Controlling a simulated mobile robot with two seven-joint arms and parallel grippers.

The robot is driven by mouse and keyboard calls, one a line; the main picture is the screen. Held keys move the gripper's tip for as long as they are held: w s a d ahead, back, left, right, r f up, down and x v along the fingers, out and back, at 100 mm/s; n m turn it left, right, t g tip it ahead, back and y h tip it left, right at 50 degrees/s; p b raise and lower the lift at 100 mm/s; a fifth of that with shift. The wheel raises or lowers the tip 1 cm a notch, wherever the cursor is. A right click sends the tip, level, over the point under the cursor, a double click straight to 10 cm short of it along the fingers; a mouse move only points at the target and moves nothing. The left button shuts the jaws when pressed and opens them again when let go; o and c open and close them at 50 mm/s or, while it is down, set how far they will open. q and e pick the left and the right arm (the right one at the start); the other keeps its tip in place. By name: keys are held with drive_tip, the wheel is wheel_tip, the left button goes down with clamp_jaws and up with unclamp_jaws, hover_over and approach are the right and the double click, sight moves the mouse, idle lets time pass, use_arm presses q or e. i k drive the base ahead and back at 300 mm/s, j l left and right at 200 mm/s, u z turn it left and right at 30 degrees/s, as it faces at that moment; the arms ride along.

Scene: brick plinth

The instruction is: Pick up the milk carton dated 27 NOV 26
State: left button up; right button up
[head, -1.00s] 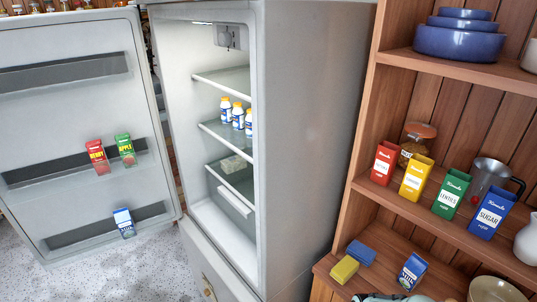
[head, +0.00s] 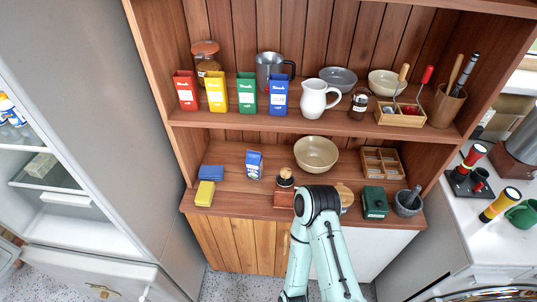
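A blue and white carton (head: 254,165) stands upright on the wooden counter of the shelf unit, between the blue and yellow blocks and a beige bowl. Its print is too small to read, so I cannot tell its date. One of my mint arms rises from the bottom of the head view and bends at a black joint, right of the carton and apart from it. Neither gripper shows in this view. White bottles with blue labels and yellow caps (head: 10,110) show partly on a shelf of the open fridge at the left edge.
Blue (head: 211,172) and yellow (head: 205,194) blocks lie left of the carton. A bowl (head: 316,154), a wooden grinder (head: 286,180), a divided box (head: 381,162), a green box (head: 375,203) and a mortar (head: 407,203) stand to its right. Colored canisters (head: 278,94) stand on the shelf above.

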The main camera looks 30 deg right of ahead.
sight(254, 160)
drive_tip(key=z, duration=0.95)
